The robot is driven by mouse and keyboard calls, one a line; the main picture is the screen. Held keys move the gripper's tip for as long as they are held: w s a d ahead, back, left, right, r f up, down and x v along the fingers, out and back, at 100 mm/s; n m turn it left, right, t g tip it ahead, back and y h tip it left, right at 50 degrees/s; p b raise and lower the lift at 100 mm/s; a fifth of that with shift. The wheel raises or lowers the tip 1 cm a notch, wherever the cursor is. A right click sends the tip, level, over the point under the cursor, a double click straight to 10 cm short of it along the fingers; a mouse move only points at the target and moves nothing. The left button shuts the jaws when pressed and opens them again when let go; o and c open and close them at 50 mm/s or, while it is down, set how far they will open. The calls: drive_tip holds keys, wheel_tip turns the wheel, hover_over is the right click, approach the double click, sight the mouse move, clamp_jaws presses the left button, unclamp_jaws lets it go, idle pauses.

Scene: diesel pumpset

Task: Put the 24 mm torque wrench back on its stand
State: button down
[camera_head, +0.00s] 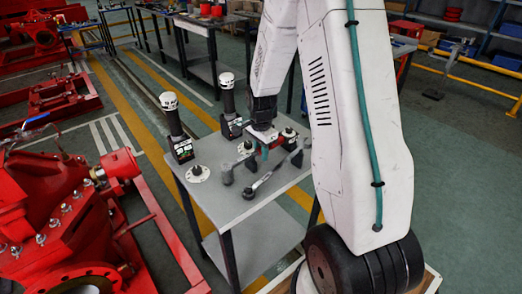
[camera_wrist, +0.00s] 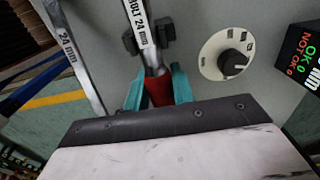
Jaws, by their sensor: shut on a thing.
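My gripper (camera_wrist: 157,92) is shut on the red handle (camera_wrist: 159,90) of a torque wrench, its teal fingers on both sides. The wrench's silver shaft (camera_wrist: 139,24) has a label reading "BOLT 24 mm" and runs away from the gripper in the wrist view. A dark grey two-pronged stand (camera_wrist: 130,43) shows on both sides of the shaft; I cannot tell whether the wrench rests in it. In the head view my gripper (camera_head: 264,148) is low over the grey table (camera_head: 222,209), and the held wrench is mostly hidden.
A spanner (camera_head: 262,182), marked 24 mm in the wrist view (camera_wrist: 72,52), lies beside the held wrench. A round dial (camera_wrist: 227,55) and a counter display (camera_wrist: 305,55) are to the right. Two dark columns with white tops (camera_head: 173,125) stand on the table; red pumpsets (camera_head: 50,205) are left.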

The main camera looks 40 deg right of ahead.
drive_tip(key=shift+f, duration=0.1)
drive_tip(key=c, duration=1.1)
unclamp_jaws()
wheel_tip(320, 180, up, 8)
drive_tip(key=shift+f, duration=0.1)
